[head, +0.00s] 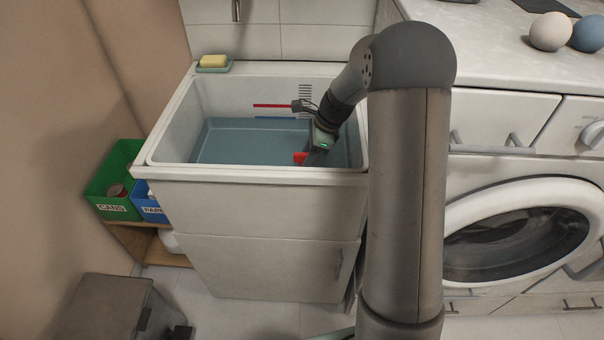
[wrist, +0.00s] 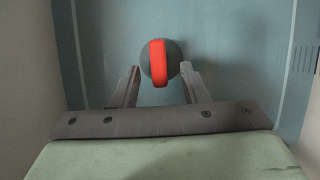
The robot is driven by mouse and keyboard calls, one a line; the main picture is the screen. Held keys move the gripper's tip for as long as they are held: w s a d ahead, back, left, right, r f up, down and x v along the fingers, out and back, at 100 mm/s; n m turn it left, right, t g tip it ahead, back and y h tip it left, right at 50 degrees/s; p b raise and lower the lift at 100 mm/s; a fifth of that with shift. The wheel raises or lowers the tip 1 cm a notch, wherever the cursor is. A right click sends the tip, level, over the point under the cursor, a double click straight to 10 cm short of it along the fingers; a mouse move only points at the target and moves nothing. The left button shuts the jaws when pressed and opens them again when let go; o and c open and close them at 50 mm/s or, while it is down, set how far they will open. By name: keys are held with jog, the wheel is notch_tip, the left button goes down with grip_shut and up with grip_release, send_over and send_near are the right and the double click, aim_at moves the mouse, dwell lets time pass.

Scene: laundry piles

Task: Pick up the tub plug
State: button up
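The tub plug (wrist: 173,56) is a dark grey disc with an upright red grip across it. In the wrist view it lies ahead of my gripper (wrist: 160,70), centred between the two fingertips. The fingers are open, one on each side of the red grip, with gaps to it; I cannot tell how far above the plug they are. In the head view my gripper (head: 312,155) is down inside the laundry tub (head: 180,120), and the plug's red part (head: 299,158) shows beside it near the front wall. The rest of the plug is hidden there.
The tub's walls and rim surround my gripper. A yellow soap on a dish (head: 213,68) sits on the back left rim. A green cans bin (head: 108,185) stands to the left. A washing machine (head: 520,235) and counter stand to the right.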

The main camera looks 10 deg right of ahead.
aim_at(302, 161)
jog(key=x, duration=0.5)
jog(key=shift+w+a, duration=0.1)
jog(key=shift+a, duration=0.15)
grip_shut()
